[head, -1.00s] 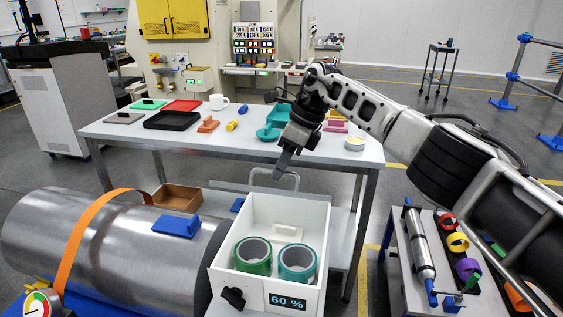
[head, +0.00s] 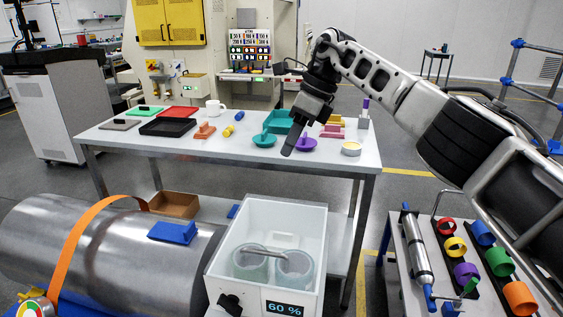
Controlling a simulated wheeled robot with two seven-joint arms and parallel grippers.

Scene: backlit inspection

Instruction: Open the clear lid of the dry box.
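The dry box (head: 217,283) is a white open-topped body at the bottom centre, with a "60 %" display and a black knob on its front. Its clear lid (head: 285,222) lies shut over the top. A grey bar handle (head: 264,251) crosses it, and two rolls (head: 250,266) look hazy through it. My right gripper (head: 292,146) is above and behind the box, in front of the workbench top in the picture, apart from the lid. Its fingers overlap edge-on, so their opening is unclear. Nothing shows in them. My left gripper is out of view.
The workbench (head: 210,152) behind holds trays, a mug (head: 215,107) and small coloured parts. A metal cylinder (head: 100,250) with an orange strap lies left. A cart (head: 408,285) with a silver tube and coloured rings stands right. Air above the lid is clear.

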